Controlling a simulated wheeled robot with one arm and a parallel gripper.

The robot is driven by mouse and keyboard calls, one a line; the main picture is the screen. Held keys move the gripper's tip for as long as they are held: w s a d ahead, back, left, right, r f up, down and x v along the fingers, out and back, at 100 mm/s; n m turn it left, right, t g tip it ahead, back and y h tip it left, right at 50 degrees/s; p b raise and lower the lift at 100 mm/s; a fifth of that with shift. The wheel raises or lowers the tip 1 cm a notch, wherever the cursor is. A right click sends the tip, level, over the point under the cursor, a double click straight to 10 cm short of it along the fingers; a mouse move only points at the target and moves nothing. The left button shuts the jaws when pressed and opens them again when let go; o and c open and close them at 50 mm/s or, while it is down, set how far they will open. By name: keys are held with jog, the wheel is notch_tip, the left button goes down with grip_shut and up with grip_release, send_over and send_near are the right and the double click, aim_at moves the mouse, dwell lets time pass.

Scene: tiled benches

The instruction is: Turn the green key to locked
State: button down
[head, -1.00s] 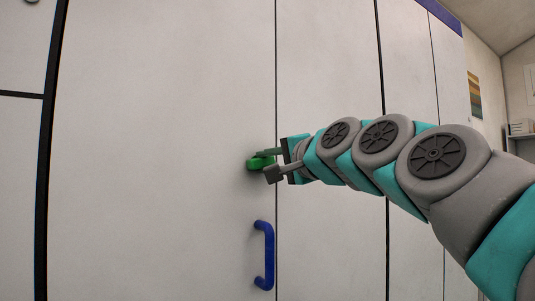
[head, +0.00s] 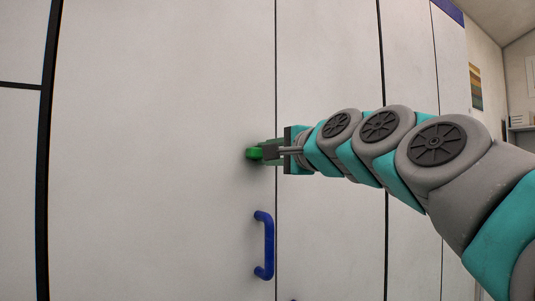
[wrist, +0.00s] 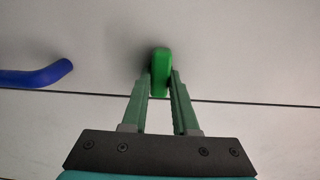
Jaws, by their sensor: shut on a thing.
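The green key (head: 254,153) sticks out from a pale cabinet door, above the blue handle. In the wrist view the key (wrist: 160,70) is a rounded green bar between the two fingertips. My gripper (head: 266,152) reaches it from the right and is shut on it. In the wrist view my gripper (wrist: 161,80) has one finger on each side of the key. In the head view the fingers hide part of the key. I see no mark for the locked position.
A blue handle (head: 269,246) is fixed to the door (head: 160,150) below the key. It also shows at the left of the wrist view (wrist: 36,75). A dark seam runs down just right of the key. The door face to the left is clear.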

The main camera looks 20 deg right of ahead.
jog(key=c, duration=0.7)
grip_release()
jog(key=b+v, duration=0.1)
jog(key=v, duration=0.7)
